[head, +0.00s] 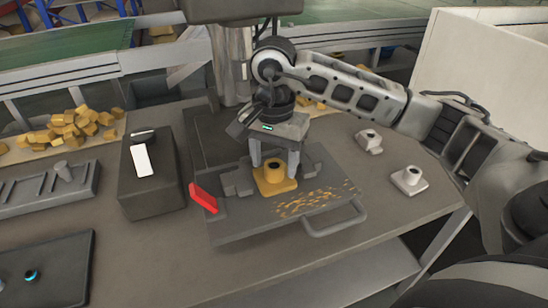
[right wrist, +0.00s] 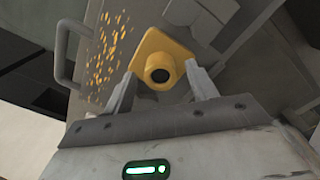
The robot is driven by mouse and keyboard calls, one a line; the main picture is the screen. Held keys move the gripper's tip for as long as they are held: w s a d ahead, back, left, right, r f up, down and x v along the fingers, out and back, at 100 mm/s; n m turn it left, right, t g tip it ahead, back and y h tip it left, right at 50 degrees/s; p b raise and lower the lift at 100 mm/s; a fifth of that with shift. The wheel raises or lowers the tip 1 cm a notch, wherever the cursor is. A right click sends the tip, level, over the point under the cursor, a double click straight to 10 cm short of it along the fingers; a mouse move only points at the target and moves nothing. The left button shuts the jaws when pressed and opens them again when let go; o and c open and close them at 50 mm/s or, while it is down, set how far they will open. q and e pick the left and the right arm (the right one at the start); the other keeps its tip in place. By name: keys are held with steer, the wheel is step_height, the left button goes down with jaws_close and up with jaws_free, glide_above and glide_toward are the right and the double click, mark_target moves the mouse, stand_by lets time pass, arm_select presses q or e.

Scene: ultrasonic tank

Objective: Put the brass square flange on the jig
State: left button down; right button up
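The brass square flange (head: 275,178) has a square base and a round raised collar with a dark hole. It sits flat-looking between grey blocks on the jig's grey plate (head: 240,222); its underside is hidden. It also shows in the right wrist view (right wrist: 160,62), turned at an angle to my fingers. My right gripper (head: 274,166) is directly above it, fingers pointing down on either side of the collar. In the right wrist view, gaps show between the collar and both fingers (right wrist: 160,82), so the gripper looks open. My left gripper is not in view.
A red handle (head: 203,197) and yellow chips (head: 315,201) are on the plate. Two pale flanged parts (head: 409,180) (head: 369,141) stand to the right. A dark box (head: 150,184) is at left, with brass pieces (head: 67,131) behind it. The right front table is clear.

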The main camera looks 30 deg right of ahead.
mark_target(274, 167)
steer(key=shift+r, duration=0.1)
step_height(274, 167, up, 12)
steer(key=shift+p, duration=0.45)
stand_by(0.4)
